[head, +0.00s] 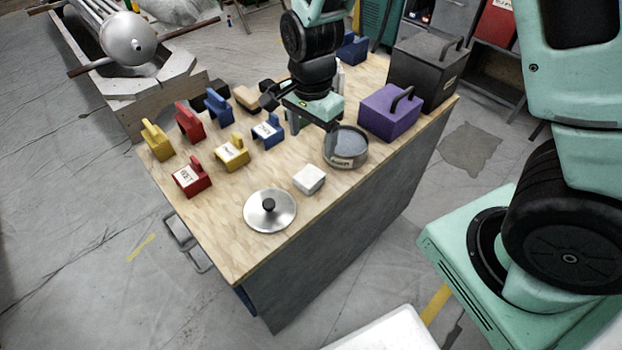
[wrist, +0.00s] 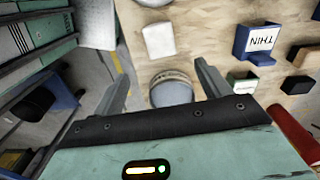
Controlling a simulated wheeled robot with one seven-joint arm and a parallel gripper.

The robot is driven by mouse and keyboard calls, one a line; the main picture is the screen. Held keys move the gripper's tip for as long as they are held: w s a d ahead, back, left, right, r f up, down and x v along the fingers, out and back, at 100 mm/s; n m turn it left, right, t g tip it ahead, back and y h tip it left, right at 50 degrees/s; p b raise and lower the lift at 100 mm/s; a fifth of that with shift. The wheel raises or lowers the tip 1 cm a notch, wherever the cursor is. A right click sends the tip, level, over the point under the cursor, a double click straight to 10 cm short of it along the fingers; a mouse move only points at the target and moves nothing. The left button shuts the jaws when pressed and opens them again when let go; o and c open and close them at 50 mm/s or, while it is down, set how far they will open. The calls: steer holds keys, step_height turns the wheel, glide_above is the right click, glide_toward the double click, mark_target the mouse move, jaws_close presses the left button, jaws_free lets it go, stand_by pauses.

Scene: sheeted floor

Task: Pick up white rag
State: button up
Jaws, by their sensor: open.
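The white rag (head: 309,178) is a small folded white block lying flat on the wooden bench top, between the round metal lid and the grey pot. It also shows in the wrist view (wrist: 158,39), upper middle, ahead of the fingertips. My gripper (head: 312,127) is over the bench behind the pot, away from the rag. In the wrist view my gripper (wrist: 161,70) has its two fingers spread wide, with nothing held between them.
The pot (head: 346,148) stands between my gripper and the rag. The lid (head: 269,211) lies at the near edge. Red, yellow and blue holders stand at left. A purple box (head: 389,112) and a dark box (head: 424,72) stand at right.

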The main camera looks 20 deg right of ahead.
glide_above(309, 175)
steer(key=f, duration=0.7)
steer(key=shift+d, duration=0.35)
steer(key=shift+a+f, duration=0.2)
steer(key=shift+f, duration=1.2)
steer(key=shift+a+f, duration=0.15)
steer(key=shift+f, duration=1.2)
steer(key=c, duration=1.1)
